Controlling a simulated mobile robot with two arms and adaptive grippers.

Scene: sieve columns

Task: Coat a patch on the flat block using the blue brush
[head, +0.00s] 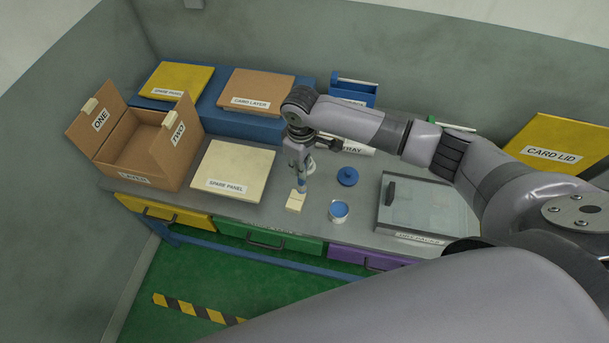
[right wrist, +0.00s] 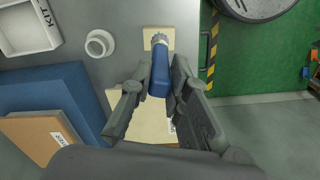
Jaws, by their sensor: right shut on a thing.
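My right gripper (head: 302,172) is shut on the blue brush (head: 301,185), which points down. In the right wrist view the brush's blue handle (right wrist: 158,78) sits between the fingers, with its grey head beyond. The small pale flat block (head: 294,203) lies on the bench under the brush tip. The head overlaps the block (right wrist: 150,33) in the right wrist view; I cannot tell whether they touch. No coated patch shows on the visible part of the block. An open pot of blue paint (head: 339,212) stands to the right. My left gripper is out of view.
A glass-topped case (head: 425,210) stands right. A cream spare panel (head: 233,171) and an open carton (head: 135,178) lie left. A white cup (right wrist: 100,43) and kit tray (right wrist: 25,30) are near the gripper.

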